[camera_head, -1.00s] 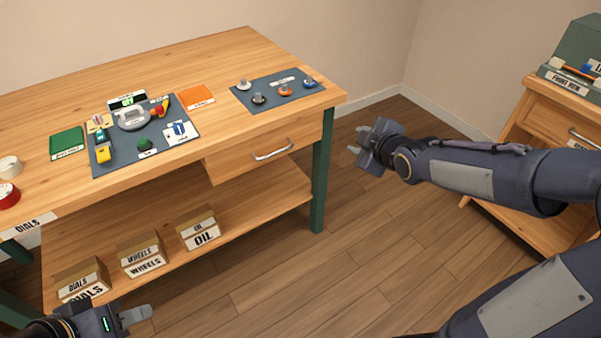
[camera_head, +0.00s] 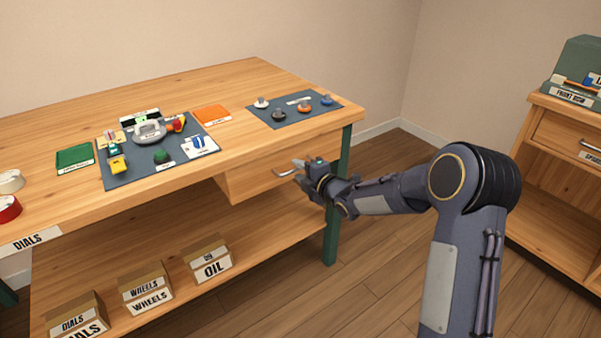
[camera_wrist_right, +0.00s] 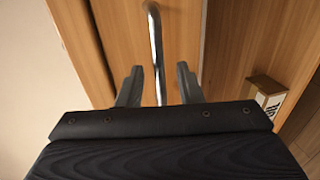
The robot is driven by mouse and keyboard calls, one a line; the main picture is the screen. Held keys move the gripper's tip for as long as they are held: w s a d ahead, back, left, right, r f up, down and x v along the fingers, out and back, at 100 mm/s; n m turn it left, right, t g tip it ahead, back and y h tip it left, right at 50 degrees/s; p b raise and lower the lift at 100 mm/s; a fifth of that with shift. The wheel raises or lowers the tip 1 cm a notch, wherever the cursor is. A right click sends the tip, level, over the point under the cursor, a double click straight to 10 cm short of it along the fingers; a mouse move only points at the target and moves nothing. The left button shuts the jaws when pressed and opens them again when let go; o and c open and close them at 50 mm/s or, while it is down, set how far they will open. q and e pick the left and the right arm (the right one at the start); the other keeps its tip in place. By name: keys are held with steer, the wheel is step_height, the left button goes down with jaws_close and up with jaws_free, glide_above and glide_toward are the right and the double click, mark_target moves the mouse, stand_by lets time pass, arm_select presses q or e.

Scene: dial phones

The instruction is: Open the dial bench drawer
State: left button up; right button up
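The dial bench drawer (camera_head: 246,181) is a wooden drawer under the right end of the bench top. Its front carries a silver bar handle (camera_head: 284,173). My right gripper (camera_head: 299,170) is at the drawer front, by the right part of the handle. In the right wrist view, the handle (camera_wrist_right: 156,50) runs between the two spread fingers of my right gripper (camera_wrist_right: 158,86), with a gap on each side. The right gripper is open. My left gripper is out of the head view. The drawer front's right part is partly hidden behind my right gripper.
The bench top (camera_head: 250,80) holds a blue-grey mat (camera_head: 125,178) with parts and a second mat (camera_head: 262,119) with several knobs. A green bench leg (camera_head: 331,235) is close to my right gripper.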

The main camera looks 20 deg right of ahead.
steer(key=shift+w+a, duration=0.1)
steer(key=shift+w, duration=0.1)
steer(key=shift+c, duration=0.4)
jaws_close()
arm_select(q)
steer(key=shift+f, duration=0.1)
